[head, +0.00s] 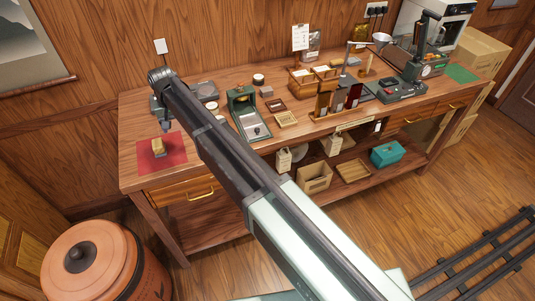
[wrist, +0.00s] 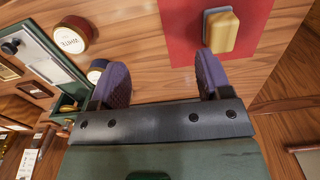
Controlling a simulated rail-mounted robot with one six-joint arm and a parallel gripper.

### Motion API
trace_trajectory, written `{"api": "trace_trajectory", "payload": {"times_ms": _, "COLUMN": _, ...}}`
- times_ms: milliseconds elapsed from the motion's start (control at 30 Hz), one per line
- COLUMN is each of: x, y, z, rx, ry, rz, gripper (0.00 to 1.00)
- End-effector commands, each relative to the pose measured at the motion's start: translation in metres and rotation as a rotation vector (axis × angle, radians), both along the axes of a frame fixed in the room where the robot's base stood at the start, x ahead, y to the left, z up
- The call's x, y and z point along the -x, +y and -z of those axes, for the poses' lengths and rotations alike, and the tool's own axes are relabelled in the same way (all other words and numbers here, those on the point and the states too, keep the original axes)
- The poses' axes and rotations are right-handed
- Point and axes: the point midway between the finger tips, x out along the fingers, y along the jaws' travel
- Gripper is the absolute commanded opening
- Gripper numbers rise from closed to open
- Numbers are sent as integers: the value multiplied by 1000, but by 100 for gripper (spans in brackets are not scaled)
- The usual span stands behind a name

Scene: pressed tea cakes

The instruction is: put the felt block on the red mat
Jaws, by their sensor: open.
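The felt block (head: 158,147), a tan wooden block with a grey layer on one face, rests on the red mat (head: 176,158) at the table's left end. In the wrist view the block (wrist: 221,30) sits on the mat (wrist: 262,12), near the right fingertip. My gripper (head: 166,125) is above the mat's far edge, just behind the block. In the wrist view my gripper (wrist: 158,72) shows its two purple fingers apart with nothing between them. The block is outside the fingers, and I see no contact.
A green-framed device (head: 245,115) stands right of the mat, with a round labelled tin (wrist: 72,35) near it in the wrist view. Wooden boxes (head: 312,78) and other tools fill the table's middle and right. A lidded terracotta jar (head: 95,260) stands on the floor.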

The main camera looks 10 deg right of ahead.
Motion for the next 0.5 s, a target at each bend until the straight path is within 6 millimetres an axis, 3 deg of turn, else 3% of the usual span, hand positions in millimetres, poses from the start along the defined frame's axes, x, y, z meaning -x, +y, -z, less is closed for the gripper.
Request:
{"api": "trace_trajectory", "payload": {"times_ms": 33, "x": 31, "y": -61, "z": 0, "rx": 1, "ry": 1, "rz": 29, "gripper": 72}}
{"api": "trace_trajectory", "payload": {"times_ms": 100, "x": 72, "y": -143, "z": 0, "rx": 1, "ry": 1, "rz": 65, "gripper": 72}}
{"api": "trace_trajectory", "payload": {"times_ms": 200, "x": 144, "y": -243, "z": -1, "rx": 1, "ry": 1, "rz": 114, "gripper": 72}}
{"api": "trace_trajectory", "payload": {"times_ms": 233, "x": 166, "y": -267, "z": -1, "rx": 0, "ry": 2, "rz": 128, "gripper": 72}}
{"api": "trace_trajectory", "payload": {"times_ms": 300, "x": 212, "y": -309, "z": -1, "rx": 0, "ry": 2, "rz": 156, "gripper": 72}}
{"api": "trace_trajectory", "payload": {"times_ms": 400, "x": 254, "y": -342, "z": -1, "rx": 0, "ry": 1, "rz": 178, "gripper": 72}}
{"api": "trace_trajectory", "payload": {"times_ms": 500, "x": 267, "y": -353, "z": -1, "rx": 0, "ry": 1, "rz": 186, "gripper": 72}}
